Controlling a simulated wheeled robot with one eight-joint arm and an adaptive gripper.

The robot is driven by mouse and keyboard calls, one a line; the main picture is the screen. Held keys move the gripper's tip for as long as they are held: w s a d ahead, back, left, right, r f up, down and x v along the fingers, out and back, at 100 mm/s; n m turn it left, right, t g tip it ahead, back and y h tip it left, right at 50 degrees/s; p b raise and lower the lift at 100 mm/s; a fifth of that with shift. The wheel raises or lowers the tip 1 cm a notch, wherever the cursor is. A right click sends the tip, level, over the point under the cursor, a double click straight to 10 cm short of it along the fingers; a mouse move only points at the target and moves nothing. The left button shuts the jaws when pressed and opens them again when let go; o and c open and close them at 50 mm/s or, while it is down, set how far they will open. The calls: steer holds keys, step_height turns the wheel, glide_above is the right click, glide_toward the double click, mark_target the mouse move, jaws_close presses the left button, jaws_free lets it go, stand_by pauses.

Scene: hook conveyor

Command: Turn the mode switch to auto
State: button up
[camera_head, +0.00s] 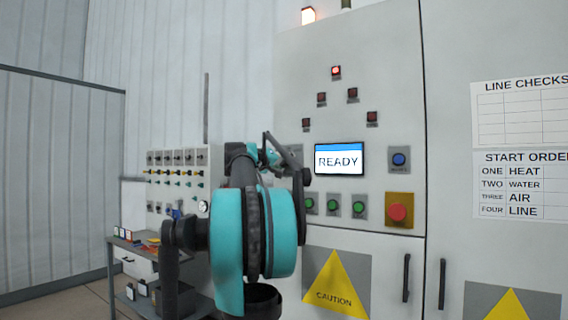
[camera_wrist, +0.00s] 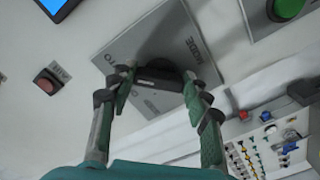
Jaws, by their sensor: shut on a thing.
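The mode switch is a dark knob (camera_wrist: 158,74) on a grey plate (camera_wrist: 125,48) marked MODE, seen in the wrist view. The letters "TO" show at the plate's left edge; the rest of the lettering is partly hidden by the fingers. My gripper (camera_wrist: 157,84) is shut on the knob, with one finger on each side of it. In the head view my gripper (camera_head: 278,155) is against the panel left of the READY screen (camera_head: 339,160), and my arm hides the knob there.
Green buttons (camera_head: 333,205) sit just below and right of my gripper. A red mushroom button (camera_head: 397,212) and a blue button (camera_head: 399,160) are further right. A small cart (camera_head: 137,262) with items and another switch panel (camera_head: 176,160) stand at left.

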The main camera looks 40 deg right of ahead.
steer(key=o, duration=1.2)
steer(key=shift+c, duration=0.2)
steer(key=shift+a, duration=0.1)
steer(key=v, duration=1.2)
